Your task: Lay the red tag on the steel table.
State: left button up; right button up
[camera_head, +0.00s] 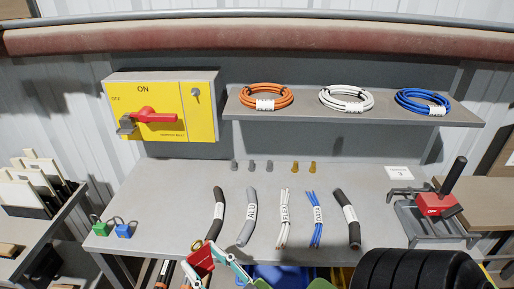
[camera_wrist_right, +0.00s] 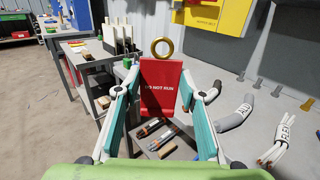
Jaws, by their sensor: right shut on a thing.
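The red tag (camera_head: 201,254), with a brass ring at its top, is in my right gripper (camera_head: 212,260) at the front edge of the steel table (camera_head: 165,205). In the right wrist view the red tag (camera_wrist_right: 160,90) is upright between the teal fingers of the right gripper (camera_wrist_right: 161,104) and reads "DO NOT RUN". The steel table also shows to the right there (camera_wrist_right: 232,122). My right gripper is shut on the tag. My left gripper is not in view.
Several labelled cable pieces (camera_head: 247,217) lie across the table's middle. Green (camera_head: 101,229) and blue (camera_head: 124,231) padlocks sit at its front left. The table's left part is mostly bare.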

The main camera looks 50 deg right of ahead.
aim_at(178, 220)
jog(key=i+j+z, duration=0.15)
jog(key=z, duration=0.3)
jog(key=j+z, duration=0.4)
jog(key=i+j+z, duration=0.1)
jog(key=j, duration=0.55)
jog(key=i+j+z, duration=0.1)
jog(key=j, duration=0.6)
jog(key=i+j+z, duration=0.1)
jog(key=j, duration=0.6)
